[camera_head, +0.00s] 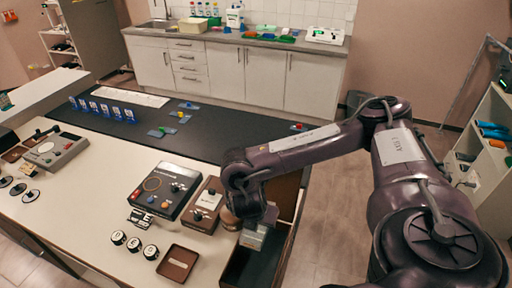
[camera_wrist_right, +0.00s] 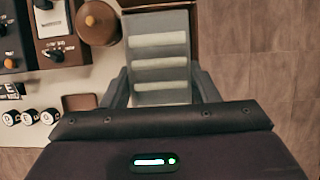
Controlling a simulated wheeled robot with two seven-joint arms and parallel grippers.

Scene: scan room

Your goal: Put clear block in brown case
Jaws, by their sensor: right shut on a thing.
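The clear block (camera_head: 254,238) is a pale, see-through slab. In the right wrist view the clear block (camera_wrist_right: 160,55) shows whitish bars across it and sits between the two fingers. My right gripper (camera_head: 258,224) is shut on it; in the wrist view my right gripper (camera_wrist_right: 160,78) has a finger against each side. The brown case (camera_head: 237,280) is open, with a dark inside, at the near right end of the table. The block is over the case's opening; its exact height there is unclear. My left gripper is not in view.
A brown box with a control panel (camera_head: 204,206) and a black device (camera_head: 165,190) stand left of the case. A small brown tray (camera_head: 178,263) and round dials (camera_head: 134,244) lie nearby. A round brown object (camera_wrist_right: 97,22) is close to the block's left.

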